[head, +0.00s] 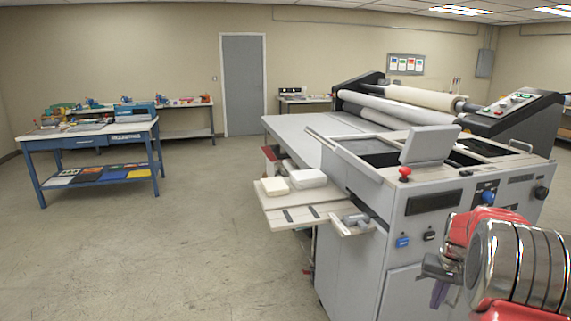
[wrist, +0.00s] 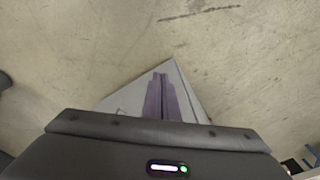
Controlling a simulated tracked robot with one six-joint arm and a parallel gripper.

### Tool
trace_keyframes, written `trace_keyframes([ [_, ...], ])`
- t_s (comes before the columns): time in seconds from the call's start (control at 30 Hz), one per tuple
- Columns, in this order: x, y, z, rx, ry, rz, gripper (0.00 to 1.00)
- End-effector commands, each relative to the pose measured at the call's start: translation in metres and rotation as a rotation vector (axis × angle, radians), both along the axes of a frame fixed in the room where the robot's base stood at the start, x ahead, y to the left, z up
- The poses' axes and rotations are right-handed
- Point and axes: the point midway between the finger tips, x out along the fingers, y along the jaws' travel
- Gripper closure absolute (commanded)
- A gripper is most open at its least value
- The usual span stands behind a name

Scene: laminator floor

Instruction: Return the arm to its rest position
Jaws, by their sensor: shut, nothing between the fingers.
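My arm shows at the lower right of the head view, red and chrome, in front of the laminator. My gripper (head: 437,292) hangs at its end, low and beside the laminator's front panel. In the wrist view my gripper (wrist: 161,76) shows as two purple fingers side by side, shut with nothing between them. A grey surface lies behind the fingers, with bare floor beyond it. Part of the arm is cut off by the head view's edge.
The grey laminator (head: 345,245) stands close at right, with a side shelf (head: 300,214) holding two white blocks (head: 308,178). A blue workbench (head: 100,140) stands at left. A grey door (head: 243,85) is at the back. The floor (head: 190,240) between is clear.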

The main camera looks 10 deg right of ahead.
Motion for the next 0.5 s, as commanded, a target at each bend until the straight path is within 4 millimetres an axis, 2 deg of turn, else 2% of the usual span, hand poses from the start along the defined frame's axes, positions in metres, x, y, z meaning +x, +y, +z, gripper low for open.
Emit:
trace_keyframes([
  [0.03,-0.005,0.012,0.010,-0.004,-0.003,0.010,1.00],
  [0.2,-0.023,0.051,0.033,-0.011,-0.006,0.039,1.00],
  [0.5,-0.063,0.115,0.067,-0.027,-0.021,0.094,1.00],
])
